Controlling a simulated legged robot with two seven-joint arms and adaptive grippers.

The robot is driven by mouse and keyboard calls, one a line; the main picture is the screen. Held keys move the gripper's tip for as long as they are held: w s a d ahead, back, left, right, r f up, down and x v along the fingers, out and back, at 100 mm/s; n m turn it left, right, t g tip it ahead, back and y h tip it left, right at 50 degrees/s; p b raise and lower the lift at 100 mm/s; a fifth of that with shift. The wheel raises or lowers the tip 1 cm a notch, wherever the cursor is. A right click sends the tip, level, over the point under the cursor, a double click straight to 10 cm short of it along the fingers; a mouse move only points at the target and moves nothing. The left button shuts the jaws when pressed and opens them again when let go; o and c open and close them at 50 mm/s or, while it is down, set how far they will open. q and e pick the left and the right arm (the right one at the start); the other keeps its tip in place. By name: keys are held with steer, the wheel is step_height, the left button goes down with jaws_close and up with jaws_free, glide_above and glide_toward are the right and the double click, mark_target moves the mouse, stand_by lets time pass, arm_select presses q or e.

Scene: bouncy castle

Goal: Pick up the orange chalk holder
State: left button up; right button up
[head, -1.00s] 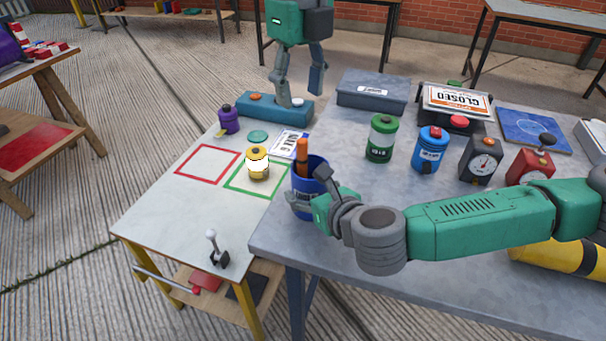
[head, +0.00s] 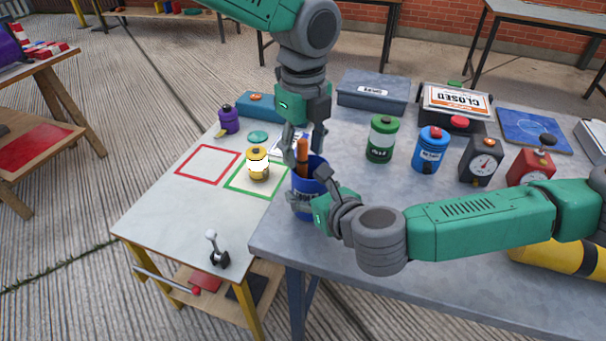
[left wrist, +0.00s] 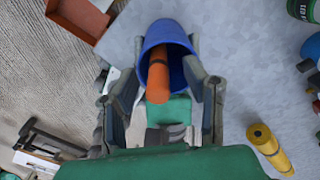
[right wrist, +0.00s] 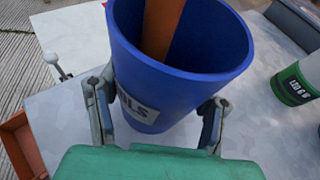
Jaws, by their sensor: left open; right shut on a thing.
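The orange chalk holder (head: 302,154) stands upright, leaning a little, inside the blue cup (head: 307,199); its lower part is hidden by the cup. It also shows in the left wrist view (left wrist: 158,78) and the right wrist view (right wrist: 160,25). My left gripper (head: 301,150) points down over the cup, its open fingers on either side of the holder and cup mouth, not closed on it. My right gripper (right wrist: 160,115) is shut around the sides of the cup.
A yellow canister (head: 257,164) stands in the green square on the light table. Green (head: 381,140) and blue (head: 430,150) canisters stand to the right, beside gauge boxes. A small lever (head: 217,248) stands at the light table's front.

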arm_select(q)
jaws_close()
step_height(320, 180, up, 18)
stand_by(0.7)
arm_select(e)
steer(key=o, duration=1.5)
